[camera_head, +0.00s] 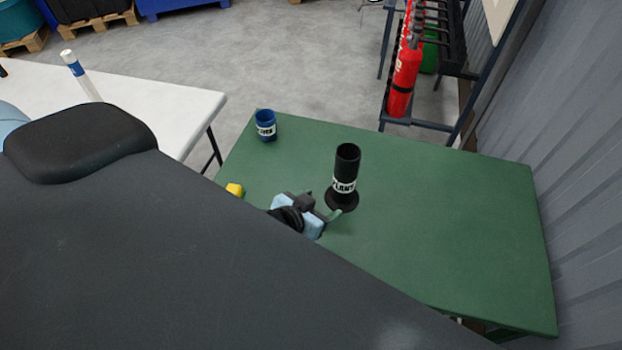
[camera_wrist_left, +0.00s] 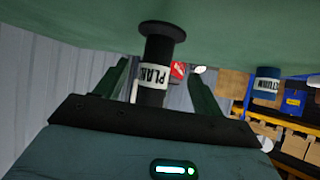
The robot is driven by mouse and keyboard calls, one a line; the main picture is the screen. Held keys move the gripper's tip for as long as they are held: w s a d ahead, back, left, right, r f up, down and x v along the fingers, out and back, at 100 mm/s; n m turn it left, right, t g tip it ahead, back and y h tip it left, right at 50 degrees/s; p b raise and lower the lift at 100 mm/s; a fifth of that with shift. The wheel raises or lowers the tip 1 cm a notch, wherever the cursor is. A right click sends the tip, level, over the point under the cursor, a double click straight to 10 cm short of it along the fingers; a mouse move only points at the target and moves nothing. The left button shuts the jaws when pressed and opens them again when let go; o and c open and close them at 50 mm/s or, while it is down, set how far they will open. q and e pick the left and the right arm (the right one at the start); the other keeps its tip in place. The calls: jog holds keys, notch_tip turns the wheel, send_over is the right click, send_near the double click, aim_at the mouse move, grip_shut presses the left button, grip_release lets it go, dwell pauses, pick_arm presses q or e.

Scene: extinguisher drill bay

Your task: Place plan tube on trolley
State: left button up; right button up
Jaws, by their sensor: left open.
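The plan tube (camera_head: 345,175) is a black cylinder with a flared foot and a white label. It stands upright on a green top (camera_head: 430,225); I cannot tell whether this is the trolley. My left gripper (camera_head: 322,209) is low beside the tube's foot, mostly hidden behind my dark arm. In the left wrist view, which is upside down, the tube (camera_wrist_left: 157,70) shows between the open fingers of the left gripper (camera_wrist_left: 160,78). I cannot tell whether they touch it. My right gripper is not in view.
A blue labelled cup (camera_head: 265,125) stands at the green top's far left corner. A small yellow object (camera_head: 235,189) lies near its left edge. A white table (camera_head: 150,100) is at left. Red extinguishers (camera_head: 405,75) hang on a rack behind. The green top's right side is clear.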

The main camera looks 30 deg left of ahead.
pick_arm(q)
jog(key=shift+v, duration=1.4)
